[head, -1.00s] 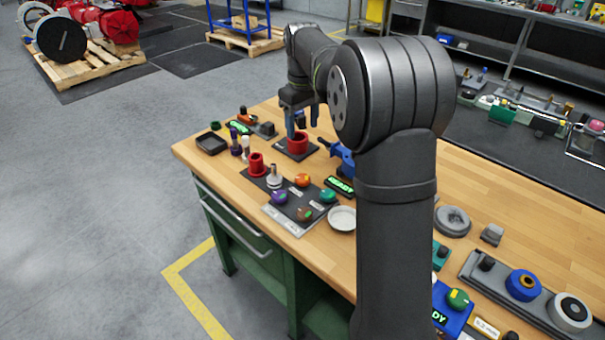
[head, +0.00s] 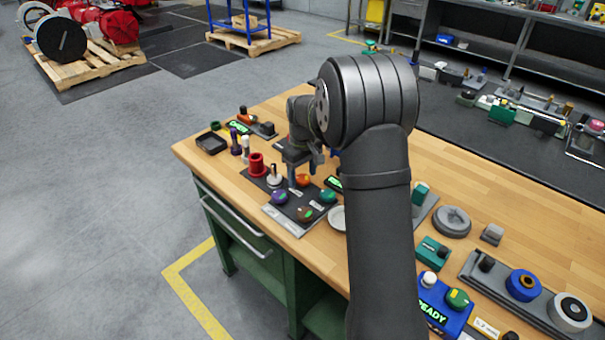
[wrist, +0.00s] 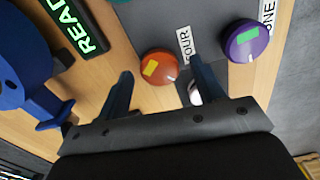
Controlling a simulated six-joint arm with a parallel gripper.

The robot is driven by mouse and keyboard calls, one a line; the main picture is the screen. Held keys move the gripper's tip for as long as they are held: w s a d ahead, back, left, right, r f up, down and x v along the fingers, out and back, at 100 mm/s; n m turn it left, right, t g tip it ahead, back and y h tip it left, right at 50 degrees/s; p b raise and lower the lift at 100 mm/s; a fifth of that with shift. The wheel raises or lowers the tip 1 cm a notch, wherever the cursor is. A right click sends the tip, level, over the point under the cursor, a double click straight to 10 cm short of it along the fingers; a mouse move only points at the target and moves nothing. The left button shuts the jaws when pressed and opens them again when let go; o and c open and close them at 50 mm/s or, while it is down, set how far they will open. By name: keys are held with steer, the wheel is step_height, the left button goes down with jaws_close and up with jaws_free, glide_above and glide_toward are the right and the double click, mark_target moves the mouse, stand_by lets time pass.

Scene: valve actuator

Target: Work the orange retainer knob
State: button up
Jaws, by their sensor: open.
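An orange knob (head: 302,180) with a yellow mark sits on a dark panel (head: 318,213) beside a purple knob (head: 279,197). My gripper (head: 305,172) is above the panel, pointing down. In the wrist view my gripper (wrist: 165,82) is open and empty. Its two fingers are spread on either side of the orange knob (wrist: 158,67), which shows just ahead between the tips and apart from them. The right finger lies near the label reading FOUR (wrist: 185,46). The purple knob (wrist: 246,41) is beyond that finger. I cannot tell the height gap.
A green knob (head: 328,196) and a brown knob (head: 305,213) share the panel. A red spool (head: 257,164) and a metal-stemmed part (head: 274,176) stand left of my gripper. A lit READY display (wrist: 73,22) and a blue part (wrist: 25,90) are left in the wrist view.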

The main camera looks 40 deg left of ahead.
steer(key=shift+f, duration=0.15)
steer(key=shift+c, duration=0.4)
steer(key=c, duration=0.9)
steer(key=shift+m, duration=2.9)
